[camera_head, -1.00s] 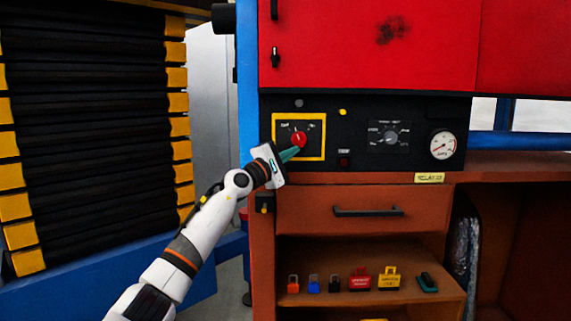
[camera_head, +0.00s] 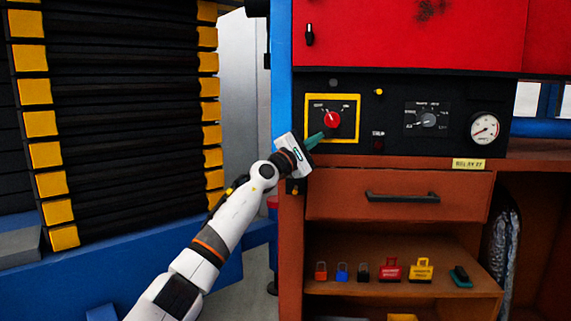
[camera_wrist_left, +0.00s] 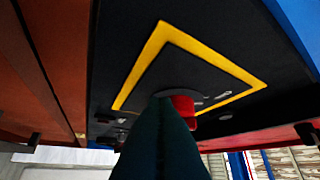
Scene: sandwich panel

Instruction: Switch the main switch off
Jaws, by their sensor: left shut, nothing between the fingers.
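The main switch is a red rotary knob (camera_head: 332,119) inside a yellow square frame (camera_head: 308,100) on the black panel. Its white pointer mark shows toward the left. My left gripper (camera_head: 318,137) is shut and empty, its green fingertips just below and left of the knob. In the left wrist view, the dark green fingers (camera_wrist_left: 160,140) rise from the bottom and cover part of the red knob (camera_wrist_left: 184,106). I cannot tell whether they touch it. My right gripper is in neither view.
A selector dial (camera_head: 428,120), a round gauge (camera_head: 485,128) and a yellow lamp (camera_head: 379,92) are on the same panel. Below are a drawer (camera_head: 400,195) and a shelf (camera_head: 345,287) with several padlocks. A black-and-yellow stack (camera_head: 130,120) stands at the left.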

